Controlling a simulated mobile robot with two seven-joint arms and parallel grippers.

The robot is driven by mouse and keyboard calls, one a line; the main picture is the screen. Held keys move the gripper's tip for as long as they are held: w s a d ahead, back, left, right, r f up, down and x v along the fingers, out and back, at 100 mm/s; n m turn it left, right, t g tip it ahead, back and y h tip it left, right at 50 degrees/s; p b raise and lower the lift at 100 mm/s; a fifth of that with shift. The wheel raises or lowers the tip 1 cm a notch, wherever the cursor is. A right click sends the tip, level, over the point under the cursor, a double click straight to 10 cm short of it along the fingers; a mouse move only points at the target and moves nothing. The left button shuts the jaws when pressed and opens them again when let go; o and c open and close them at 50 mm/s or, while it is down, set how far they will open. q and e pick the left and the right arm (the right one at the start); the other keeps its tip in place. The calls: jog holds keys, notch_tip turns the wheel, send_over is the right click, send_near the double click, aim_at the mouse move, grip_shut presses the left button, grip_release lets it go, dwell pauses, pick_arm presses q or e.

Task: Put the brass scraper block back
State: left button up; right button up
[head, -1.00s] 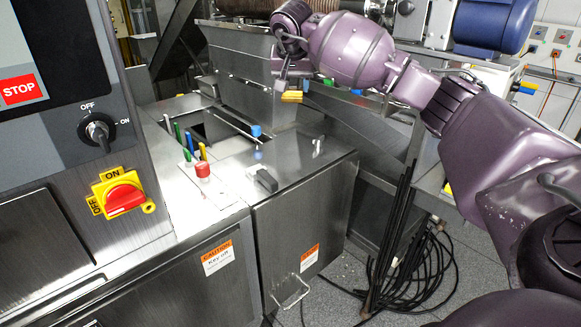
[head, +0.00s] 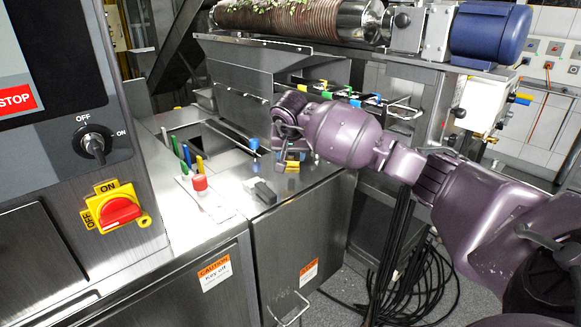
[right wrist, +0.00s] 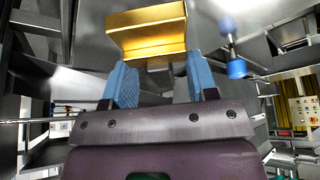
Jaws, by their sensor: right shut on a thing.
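The brass scraper block (head: 291,169) is a golden bar with a stepped shape. My right gripper (head: 288,156) is shut on it, low over the right back part of the steel worktop (head: 228,172). I cannot tell whether the block touches the worktop. In the right wrist view the brass block (right wrist: 147,30) sits at the tips of the two blue finger pads of the right gripper (right wrist: 158,66). My left gripper is not in view.
Left of the block stand a blue-topped rod (head: 254,144), a black block (head: 265,191), a red-capped item (head: 200,183) and several coloured handles. A steel hopper (head: 250,77) rises behind. Black cables (head: 412,270) lie on the floor at right.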

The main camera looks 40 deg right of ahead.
aim_at(290, 159)
jog(key=shift+f, duration=2.05)
jog(key=shift+f, duration=0.15)
jog(key=o, duration=0.8)
jog(key=shift+o, duration=0.2)
jog(key=shift+r, duration=0.35)
jog(key=p+v, duration=0.1)
jog(key=v, duration=1)
jog(key=shift+s+a+r, duration=0.15)
jog(key=shift+a+r, duration=0.05)
jog(key=shift+r, duration=0.05)
